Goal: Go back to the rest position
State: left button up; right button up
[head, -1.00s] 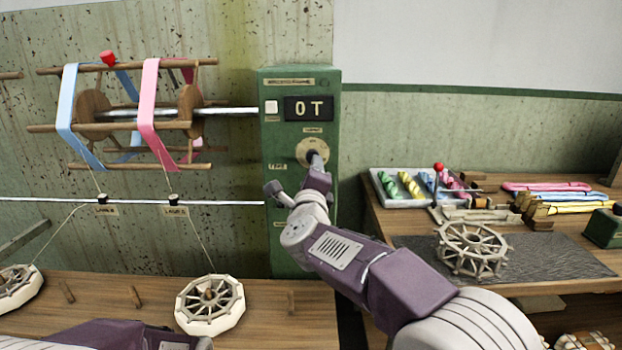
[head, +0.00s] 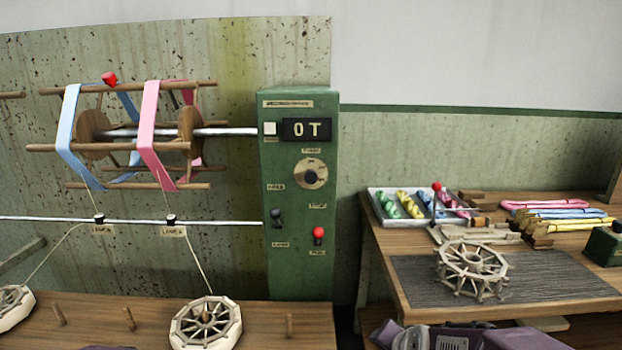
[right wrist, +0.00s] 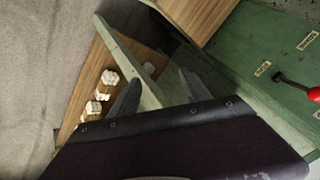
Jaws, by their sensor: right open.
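My right arm shows only at the bottom edge of the head view, right of centre, and its gripper is out of that view. In the right wrist view the right gripper (right wrist: 160,95) is open with its two dark fingers apart and nothing between them. The green control box (head: 298,200) stands behind the left table, with a display reading "0 T", a round dial (head: 310,173), a dark lever and a red-knobbed lever (head: 318,234). The red knob also shows at the right edge of the right wrist view (right wrist: 314,94). My left gripper is not in view.
A reel (head: 140,135) with blue and pink bands hangs left of the box. Spoked wheels lie on the left table (head: 262,325). The right table holds a tray of coloured skeins (head: 375,208), a wooden spoked reel (head: 470,270) on a grey mat (head: 560,280), and more skeins.

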jog(key=s+f+n+g, duration=0.3)
jog(key=s+f+n, duration=0.1)
jog(key=s, duration=0.4)
jog(key=s+f+n+g, duration=0.4)
jog(key=s, duration=0.5)
notch_tip(320, 180, up, 22)
jog(key=w+p, duration=0.1)
jog(key=p, duration=2.1)
jog(key=shift+d, duration=0.3)
